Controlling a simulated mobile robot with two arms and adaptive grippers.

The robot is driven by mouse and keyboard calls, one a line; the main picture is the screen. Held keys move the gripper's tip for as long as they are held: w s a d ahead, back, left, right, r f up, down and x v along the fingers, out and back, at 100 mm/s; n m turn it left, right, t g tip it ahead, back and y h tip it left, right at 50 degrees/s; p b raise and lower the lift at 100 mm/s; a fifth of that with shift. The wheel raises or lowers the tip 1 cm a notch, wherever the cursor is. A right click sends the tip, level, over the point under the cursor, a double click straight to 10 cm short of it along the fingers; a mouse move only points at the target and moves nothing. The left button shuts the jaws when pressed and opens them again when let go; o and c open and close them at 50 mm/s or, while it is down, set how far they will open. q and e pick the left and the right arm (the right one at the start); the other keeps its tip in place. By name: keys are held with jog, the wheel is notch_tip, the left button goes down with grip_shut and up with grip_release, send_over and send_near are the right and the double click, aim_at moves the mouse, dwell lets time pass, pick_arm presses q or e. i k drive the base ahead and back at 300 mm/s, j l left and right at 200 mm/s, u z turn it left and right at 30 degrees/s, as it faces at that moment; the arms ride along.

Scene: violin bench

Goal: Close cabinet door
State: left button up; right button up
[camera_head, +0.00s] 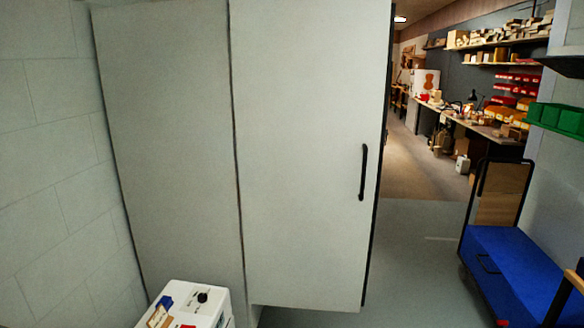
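A tall pale grey cabinet door (300,150) fills the middle of the head view. A black vertical bar handle (363,172) is on its face near the right edge. A dark edge runs down its right side, and floor shows beneath its lower edge. It appears to stand open, but the cabinet's inside is hidden and the angle is hard to tell. Another tall grey panel (170,140) adjoins it on the left, across a dark vertical seam. Neither of my grippers is in view, and nothing is seen touching the handle.
A white box (205,297) with a black knob stands low in front of the left panel. A block wall (45,160) is at the left. A blue platform cart (510,265) stands at the right. Open grey floor (420,240) lies between door and cart. A workbench (470,122) is farther back.

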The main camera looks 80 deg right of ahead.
aim_at(311, 78)
jog(key=z, duration=2.7)
